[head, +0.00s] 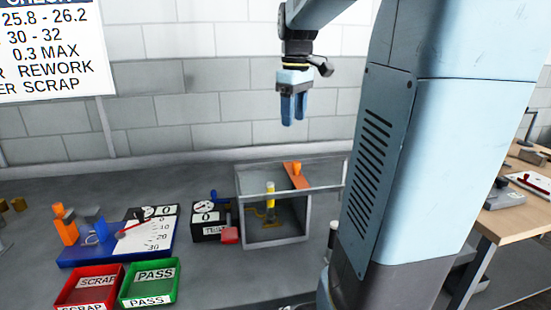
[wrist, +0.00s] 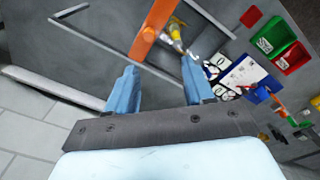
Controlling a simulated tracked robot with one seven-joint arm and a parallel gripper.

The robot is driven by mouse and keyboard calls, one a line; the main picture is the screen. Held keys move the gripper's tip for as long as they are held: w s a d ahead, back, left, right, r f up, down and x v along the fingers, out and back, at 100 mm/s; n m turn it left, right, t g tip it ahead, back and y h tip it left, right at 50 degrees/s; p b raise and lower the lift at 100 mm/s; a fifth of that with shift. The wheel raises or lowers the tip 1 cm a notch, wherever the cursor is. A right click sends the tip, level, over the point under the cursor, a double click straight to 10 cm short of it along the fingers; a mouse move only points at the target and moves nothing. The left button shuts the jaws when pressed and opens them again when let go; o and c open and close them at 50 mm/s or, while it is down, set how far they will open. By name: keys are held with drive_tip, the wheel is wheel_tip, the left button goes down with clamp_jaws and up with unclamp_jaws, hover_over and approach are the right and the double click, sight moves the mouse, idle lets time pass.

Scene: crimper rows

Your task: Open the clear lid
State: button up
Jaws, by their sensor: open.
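The clear lid (head: 320,176) lies flat across the top of a grey open-fronted box (head: 240,208), and it looks closed. An orange strip with a small knob (head: 296,174) is on the lid; the strip also shows in the wrist view (wrist: 153,27). A yellow-topped part (head: 270,190) stands inside the box, seen through its front. My gripper (head: 294,118) hangs above the lid, pointing down, empty and apart from it. In the wrist view my gripper's blue fingers (wrist: 158,66) are spread, with the orange strip ahead between them.
Left of the box stand a black tester with a gauge (head: 207,215) and a blue gauge board (head: 120,248). A red scrap bin (head: 90,288) and a green pass bin (head: 148,283) are in front. A block wall is behind; the air around my gripper is clear.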

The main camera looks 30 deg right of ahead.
sight(297, 162)
drive_tip(key=shift+n+g, duration=0.3)
drive_tip(key=f, duration=0.4)
drive_tip(key=w+d+f, duration=0.1)
drive_tip(key=f, duration=0.4)
drive_tip(key=d+f, duration=0.1)
drive_tip(key=f, duration=0.3)
drive_tip(key=shift+w+d+f, duration=0.1)
drive_tip(key=shift+w+f, duration=0.15)
drive_tip(key=shift+f, duration=0.15)
clamp_jaws()
drive_tip(key=shift+d, duration=0.2)
drive_tip(key=shift+a, duration=0.1)
